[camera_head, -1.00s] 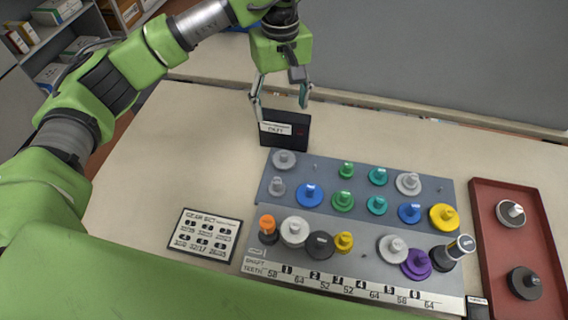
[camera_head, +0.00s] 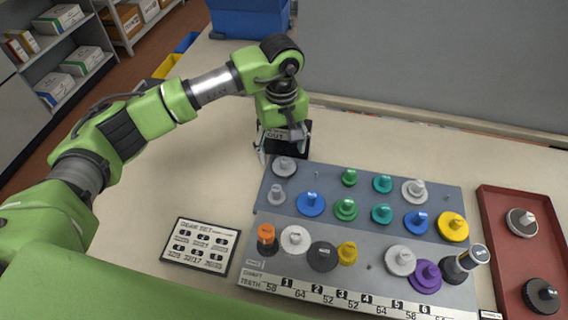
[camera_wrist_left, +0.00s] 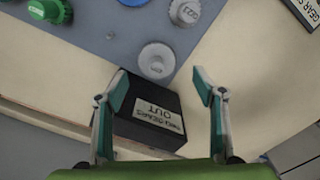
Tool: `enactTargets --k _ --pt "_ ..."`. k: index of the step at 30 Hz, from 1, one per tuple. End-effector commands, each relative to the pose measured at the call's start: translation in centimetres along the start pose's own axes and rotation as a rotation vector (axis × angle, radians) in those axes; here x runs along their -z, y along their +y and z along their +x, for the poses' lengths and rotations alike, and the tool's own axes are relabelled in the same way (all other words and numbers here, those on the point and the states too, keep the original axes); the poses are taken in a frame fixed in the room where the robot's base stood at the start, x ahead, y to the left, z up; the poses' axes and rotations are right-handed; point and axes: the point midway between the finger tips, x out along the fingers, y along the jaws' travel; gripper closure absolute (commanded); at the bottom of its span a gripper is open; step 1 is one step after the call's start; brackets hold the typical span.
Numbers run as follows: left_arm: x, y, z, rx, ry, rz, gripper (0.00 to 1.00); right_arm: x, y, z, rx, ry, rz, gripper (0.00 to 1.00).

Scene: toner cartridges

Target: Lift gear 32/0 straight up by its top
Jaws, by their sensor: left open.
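Several gears stand on pegs of a grey board (camera_head: 330,235); I cannot tell for certain which is 32/0, since most labels are too small. A light grey gear (camera_head: 284,166) sits at the board's far left corner; in the left wrist view this gear (camera_wrist_left: 156,58) lies just beyond my fingertips, its top label blurred. A smaller grey gear (camera_head: 276,196) stands nearer; its label seems to read 0/23 in the wrist view (camera_wrist_left: 186,12). My left gripper (camera_head: 283,153) is open and empty, pointing down behind the corner gear; both fingers show in the wrist view (camera_wrist_left: 160,84).
A black box (camera_head: 300,152) marked OUT is beneath and behind my left gripper, close to the fingers. Blue, green, yellow, purple and dark gears fill the board. A red tray (camera_head: 488,235) with two gears is at right, a gear-set card (camera_head: 200,247) at left.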

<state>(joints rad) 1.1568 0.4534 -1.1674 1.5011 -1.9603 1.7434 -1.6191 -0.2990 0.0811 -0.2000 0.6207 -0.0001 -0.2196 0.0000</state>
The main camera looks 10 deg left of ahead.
Motion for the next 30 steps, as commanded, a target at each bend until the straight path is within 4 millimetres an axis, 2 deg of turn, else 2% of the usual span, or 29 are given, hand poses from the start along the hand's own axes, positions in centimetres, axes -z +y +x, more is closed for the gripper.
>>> enactTargets --k 8,12,20,22,25,30 --pt "-0.3 0.4 3.2 0.003 -0.004 -0.001 0.37 0.1 -0.1 -2.0 0.002 -0.001 0.000 0.60" --pt "-0.2 0.4 4.9 0.002 -0.002 0.000 0.37 0.1 -0.2 -2.1 0.003 -0.001 0.001 0.60" --pt "-0.2 0.5 5.3 -0.001 0.001 0.000 0.37 0.1 -0.2 -2.1 0.003 -0.002 0.000 0.60" --pt "-0.2 0.5 5.3 0.000 0.000 0.000 0.50 0.1 -0.2 -2.1 0.003 -0.002 0.001 0.60" --pt "-0.2 0.5 5.3 0.000 0.000 0.000 0.76 0.1 -0.2 -2.1 0.003 -0.002 0.001 0.60" --pt "-0.2 0.5 5.3 0.000 0.000 0.000 0.78 0.0 -0.2 -2.1 0.003 -0.002 0.001 0.60"
